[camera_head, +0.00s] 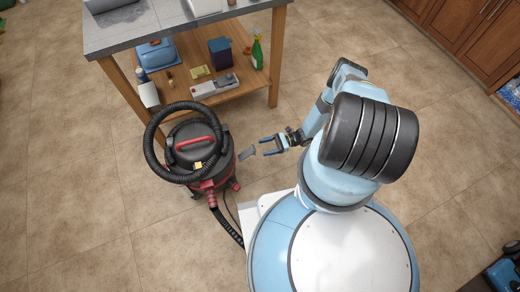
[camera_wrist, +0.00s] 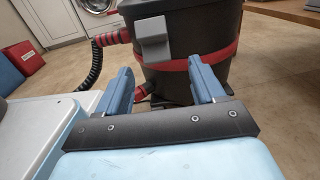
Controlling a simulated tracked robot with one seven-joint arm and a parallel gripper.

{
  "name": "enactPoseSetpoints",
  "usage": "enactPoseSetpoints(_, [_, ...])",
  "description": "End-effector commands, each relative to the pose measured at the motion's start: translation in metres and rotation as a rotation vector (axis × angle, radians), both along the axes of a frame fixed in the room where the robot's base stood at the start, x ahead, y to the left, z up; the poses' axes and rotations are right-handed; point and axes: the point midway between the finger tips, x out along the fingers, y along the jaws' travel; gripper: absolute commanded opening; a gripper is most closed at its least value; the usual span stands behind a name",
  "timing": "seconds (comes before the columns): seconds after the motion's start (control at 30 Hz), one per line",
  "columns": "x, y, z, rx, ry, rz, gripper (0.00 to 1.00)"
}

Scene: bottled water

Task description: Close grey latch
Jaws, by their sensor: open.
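The grey latch (camera_wrist: 152,38) is a blocky tab on the side of the black and red vacuum (camera_wrist: 205,45) in the wrist view. In the head view the latch (camera_head: 247,153) sticks out from the vacuum's right side (camera_head: 225,160). My gripper (camera_head: 264,145) is open and empty, its blue fingers pointing left at the latch with a small gap between them. In the wrist view my gripper (camera_wrist: 160,82) has one finger on each side of the picture's middle, and the latch shows above and between them. I see no contact.
A wooden workbench (camera_head: 190,40) with a grey top and loaded lower shelf stands behind the vacuum. A black hose (camera_head: 228,228) runs from the vacuum down beside my base. A washing machine (camera_wrist: 97,5) shows in the wrist view. Tiled floor right of the bench is clear.

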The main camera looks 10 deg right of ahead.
Motion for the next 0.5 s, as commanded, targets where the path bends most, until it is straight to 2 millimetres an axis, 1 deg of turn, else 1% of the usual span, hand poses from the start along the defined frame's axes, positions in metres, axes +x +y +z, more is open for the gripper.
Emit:
enactPoseSetpoints(0.03, [-0.001,0.01,0.0,0.002,0.0,0.003,0.68])
enactPoseSetpoints(0.2, [-0.003,0.038,0.0,0.002,0.001,0.003,0.68])
enactPoseSetpoints(0.33, [-0.004,0.055,0.0,0.001,0.0,0.002,0.68])
enactPoseSetpoints(0.5, [-0.005,0.068,0.0,0.0,-0.001,0.003,0.68])
